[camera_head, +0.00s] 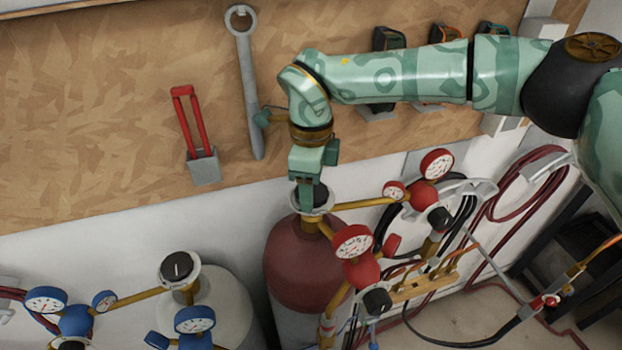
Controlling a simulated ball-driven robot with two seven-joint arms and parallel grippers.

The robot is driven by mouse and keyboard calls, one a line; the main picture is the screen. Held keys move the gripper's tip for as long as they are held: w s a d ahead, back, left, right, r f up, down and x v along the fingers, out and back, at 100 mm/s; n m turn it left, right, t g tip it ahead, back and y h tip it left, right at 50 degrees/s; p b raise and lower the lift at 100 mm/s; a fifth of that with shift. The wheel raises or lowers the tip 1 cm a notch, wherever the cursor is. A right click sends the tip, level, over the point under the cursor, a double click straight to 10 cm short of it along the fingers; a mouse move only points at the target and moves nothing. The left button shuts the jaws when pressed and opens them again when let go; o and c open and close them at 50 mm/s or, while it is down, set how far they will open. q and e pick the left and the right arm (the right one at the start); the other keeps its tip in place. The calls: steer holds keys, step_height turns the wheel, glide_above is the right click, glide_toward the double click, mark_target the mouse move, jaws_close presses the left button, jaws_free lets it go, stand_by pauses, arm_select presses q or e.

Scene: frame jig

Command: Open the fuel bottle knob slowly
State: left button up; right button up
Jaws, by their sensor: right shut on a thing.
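The fuel bottle (300,262) is a dark red cylinder standing upright against the wall in the lower middle. Its dark knob (297,197) sits on top in a pale collar and is partly hidden by my right gripper. My right gripper (308,200) comes down from above, its arm reaching in from the right, and is shut on the knob. Brass fittings and red-rimmed gauges (352,241) branch off the bottle's top to the right. My left gripper is not in view.
A pale bottle (225,308) with a black knob (176,267) and blue gauges stands to the left. A wrench (246,90) and a red-handled tool (190,120) hang on the wooden board behind. Hoses (520,190) and a torch (545,302) lie at the right.

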steer(key=n+p, duration=0.1)
steer(key=n, duration=0.3)
steer(key=shift+w+r+n, duration=0.1)
steer(key=shift+r+n, duration=0.05)
steer(key=shift+n, duration=0.15)
stand_by(0.5)
steer(key=o, duration=1)
step_height(320, 180, up, 16)
steer(key=shift+r+b, duration=0.1)
steer(key=shift+b, duration=0.45)
